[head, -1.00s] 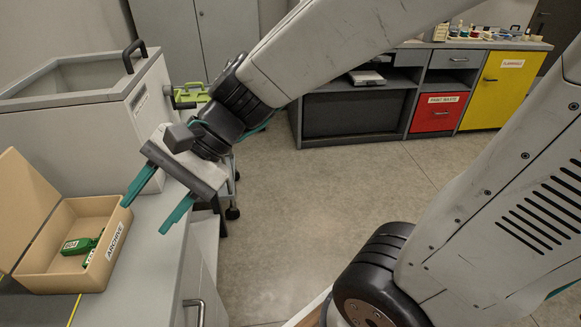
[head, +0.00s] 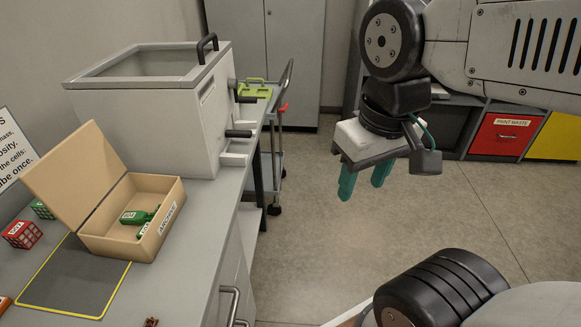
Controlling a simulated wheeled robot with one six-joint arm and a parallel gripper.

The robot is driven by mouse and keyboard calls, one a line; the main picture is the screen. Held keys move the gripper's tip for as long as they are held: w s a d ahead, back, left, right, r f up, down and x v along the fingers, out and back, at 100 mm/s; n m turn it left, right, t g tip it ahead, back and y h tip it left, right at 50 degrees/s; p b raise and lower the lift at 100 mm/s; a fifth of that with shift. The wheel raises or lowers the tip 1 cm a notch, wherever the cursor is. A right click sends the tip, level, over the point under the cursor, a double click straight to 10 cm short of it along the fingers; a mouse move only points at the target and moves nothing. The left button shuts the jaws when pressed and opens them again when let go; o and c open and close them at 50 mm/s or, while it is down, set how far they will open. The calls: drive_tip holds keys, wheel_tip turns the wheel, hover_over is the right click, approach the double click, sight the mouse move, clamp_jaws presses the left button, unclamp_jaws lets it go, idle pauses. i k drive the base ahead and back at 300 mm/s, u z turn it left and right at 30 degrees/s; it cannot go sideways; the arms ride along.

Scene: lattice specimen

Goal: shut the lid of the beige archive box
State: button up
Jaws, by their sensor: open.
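The beige archive box (head: 133,245) stands on the grey counter at the left, with an "ARCHIVE" label on its front. Its lid (head: 75,176) is open, tilted up and back to the left. Green pieces (head: 140,216) with white labels lie inside the box. My gripper (head: 363,183) is open and empty, with teal fingers pointing down. It hangs over the floor, well to the right of the box and apart from it.
A large grey open-topped bin (head: 150,116) with a black handle stands behind the box. A red lattice cube (head: 22,234) and a green one (head: 43,209) sit left of it. A yellow-edged dark mat (head: 72,283) lies in front. A cart (head: 275,160) stands beyond the counter.

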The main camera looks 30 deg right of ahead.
sight(71, 179)
drive_tip(key=u, duration=2.9)
drive_tip(key=k, duration=0.45)
drive_tip(key=z, duration=1.65)
